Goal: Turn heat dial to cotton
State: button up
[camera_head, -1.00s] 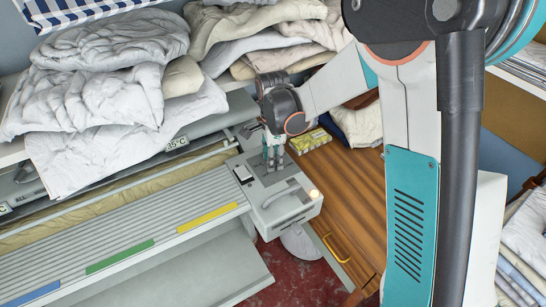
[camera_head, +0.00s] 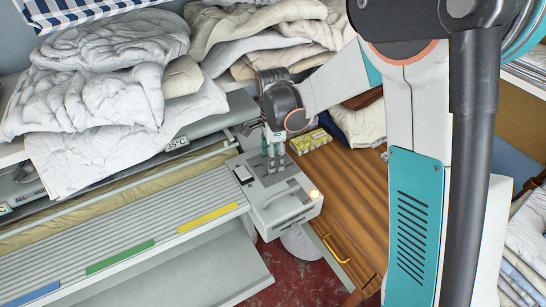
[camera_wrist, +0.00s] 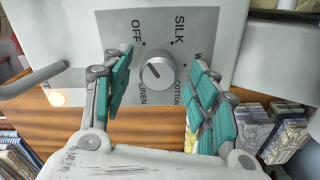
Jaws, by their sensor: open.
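The heat dial (camera_wrist: 157,73) is a round silver-grey knob on a grey label plate (camera_wrist: 215,25) in the wrist view. The words OFF, SILK and LINEN show around it; a word starting with W and COTTON are partly hidden behind the right finger. I cannot tell for sure which word its mark points at. My gripper (camera_wrist: 163,88) is open, its teal-padded fingers on either side of the dial with gaps to it. In the head view my gripper (camera_head: 273,148) points down over the ironer's control box (camera_head: 262,210); the dial is hidden there.
A grey handle (camera_head: 280,195) and a glowing round lamp (camera_head: 314,194) sit on the control box. Folded bedding (camera_head: 100,90) is piled behind the ironer.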

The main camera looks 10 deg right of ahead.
notch_tip(320, 180, up, 11)
dwell(0.4)
jog(key=shift+r, duration=0.1)
jog(key=s+d+r+n+t, duration=0.3)
jog(key=s+d+r+n, duration=0.45)
jog(key=s, duration=0.35)
jog(key=s+d+f+n+t, duration=0.1)
jog(key=s+d+n+t, duration=0.3)
jog(key=s+n, duration=0.5)
jog(key=shift+s+d+f, duration=0.25)
jog(key=shift+s+d, duration=0.05)
jog(key=shift+s, duration=0.95)
